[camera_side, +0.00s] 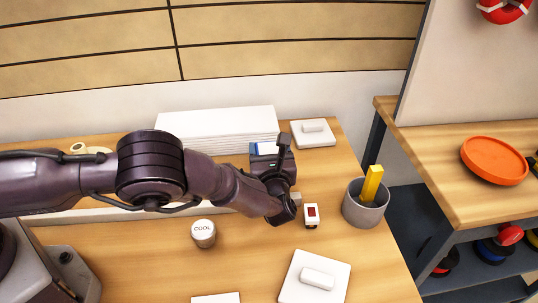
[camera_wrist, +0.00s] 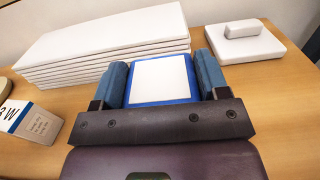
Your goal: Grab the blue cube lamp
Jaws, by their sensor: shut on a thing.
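The blue cube lamp (camera_wrist: 160,80) shows in the wrist view as a white square face with a blue border. My gripper (camera_wrist: 161,84) has one finger on each side of it and is shut on it. In the side view the lamp (camera_side: 263,147) shows as a small blue and white patch, mostly hidden behind my gripper (camera_side: 272,158). The lamp is just in front of the white stack. I cannot tell whether it rests on the table or is raised.
A white panel stack (camera_side: 217,127) stands behind. A white block on a plate (camera_side: 313,133) is at back right. A grey cup (camera_side: 365,208) holds a yellow bar. A small white box with a red face (camera_side: 311,215), a COOL can (camera_side: 203,234) and another plate (camera_side: 314,277) are nearer.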

